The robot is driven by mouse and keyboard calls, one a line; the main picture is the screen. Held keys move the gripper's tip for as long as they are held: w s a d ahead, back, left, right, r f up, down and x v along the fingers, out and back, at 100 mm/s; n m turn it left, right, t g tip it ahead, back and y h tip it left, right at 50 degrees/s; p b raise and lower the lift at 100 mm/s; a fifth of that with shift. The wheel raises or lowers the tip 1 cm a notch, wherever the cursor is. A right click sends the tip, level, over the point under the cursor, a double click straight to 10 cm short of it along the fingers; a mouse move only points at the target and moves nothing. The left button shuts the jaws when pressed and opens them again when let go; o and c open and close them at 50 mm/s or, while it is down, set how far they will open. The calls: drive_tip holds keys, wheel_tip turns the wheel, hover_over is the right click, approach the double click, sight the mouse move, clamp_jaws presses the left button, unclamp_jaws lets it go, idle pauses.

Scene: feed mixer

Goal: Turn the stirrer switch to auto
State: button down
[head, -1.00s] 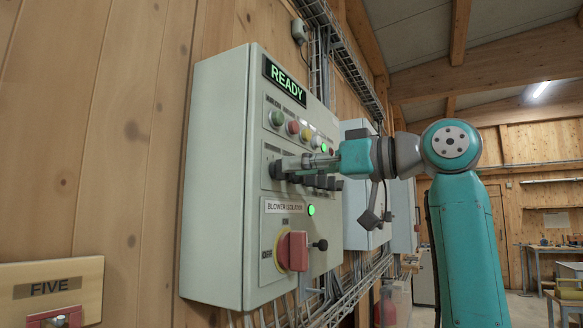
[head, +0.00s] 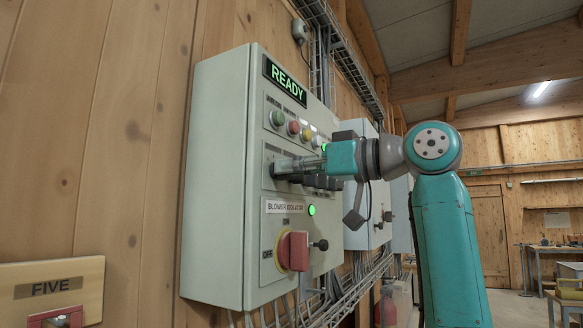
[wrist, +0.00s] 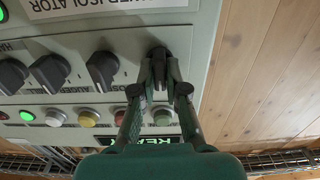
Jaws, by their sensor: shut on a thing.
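My gripper (head: 286,168) reaches in from the right to the row of black selector knobs on the grey control panel (head: 218,180). In the wrist view my gripper (wrist: 162,72) is shut on the black end knob (wrist: 158,53), with a finger on each side. This knob is at the left end of the row in the head view. Several other black knobs stand beside it, including the neighbouring knob (wrist: 102,69). The fingers partly hide the held knob and its markings. The small labels are too blurred to tell which knob is the stirrer switch.
The panel has a lit READY display (head: 285,78), a row of buttons such as the green button (head: 277,118), and a red blower isolator handle (head: 293,251) below. A second grey box (head: 368,228) stands behind. Box FIVE (head: 50,290) is at lower left.

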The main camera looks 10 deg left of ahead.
drive_tip(key=shift+m, duration=0.3)
drive_tip(key=shift+w+f+m, duration=0.1)
drive_tip(key=shift+w+m, duration=0.05)
drive_tip(key=shift+m, duration=3.95)
drive_tip(key=c, duration=1.2)
unclamp_jaws()
drive_tip(key=shift+d, duration=0.1)
drive_tip(key=v, duration=1.2)
